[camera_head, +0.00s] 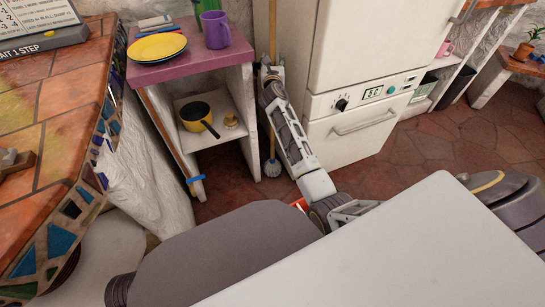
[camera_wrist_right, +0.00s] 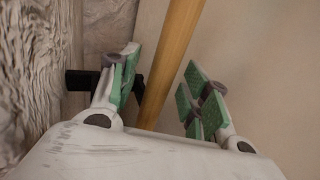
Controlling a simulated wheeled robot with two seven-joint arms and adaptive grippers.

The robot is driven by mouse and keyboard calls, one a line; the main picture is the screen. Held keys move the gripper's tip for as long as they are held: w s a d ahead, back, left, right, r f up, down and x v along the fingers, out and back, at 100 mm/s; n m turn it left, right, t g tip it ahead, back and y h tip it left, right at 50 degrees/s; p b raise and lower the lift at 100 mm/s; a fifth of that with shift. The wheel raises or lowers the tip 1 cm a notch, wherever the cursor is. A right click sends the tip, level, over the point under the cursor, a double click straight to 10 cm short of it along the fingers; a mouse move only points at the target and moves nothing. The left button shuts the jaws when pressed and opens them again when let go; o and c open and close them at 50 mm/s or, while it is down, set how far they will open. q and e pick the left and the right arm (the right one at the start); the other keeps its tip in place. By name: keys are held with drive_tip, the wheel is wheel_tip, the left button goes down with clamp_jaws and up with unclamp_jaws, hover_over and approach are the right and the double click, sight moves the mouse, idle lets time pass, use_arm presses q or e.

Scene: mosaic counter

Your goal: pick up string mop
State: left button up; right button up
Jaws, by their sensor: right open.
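The string mop stands upright in the narrow gap between the purple-topped shelf unit and the cream fridge in the head view. Its thin wooden handle (camera_head: 272,25) rises past my right gripper, and its pale string head (camera_head: 272,168) is at the floor. My right gripper (camera_head: 271,72) reaches into this gap at the handle. My left gripper is out of view.
The shelf unit (camera_head: 190,62) holds a yellow plate (camera_head: 157,47), a purple mug (camera_head: 215,30) and a yellow pan (camera_head: 199,118). The fridge (camera_head: 350,125) stands close on the right. A tiled counter (camera_head: 60,95) is at left. Red floor (camera_head: 455,140) is clear at right.

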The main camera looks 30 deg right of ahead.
drive_tip(key=shift+w+d, duration=0.1)
drive_tip(key=shift+w, duration=0.15)
idle(0.3)
clamp_jaws()
drive_tip(key=shift+r, duration=0.1)
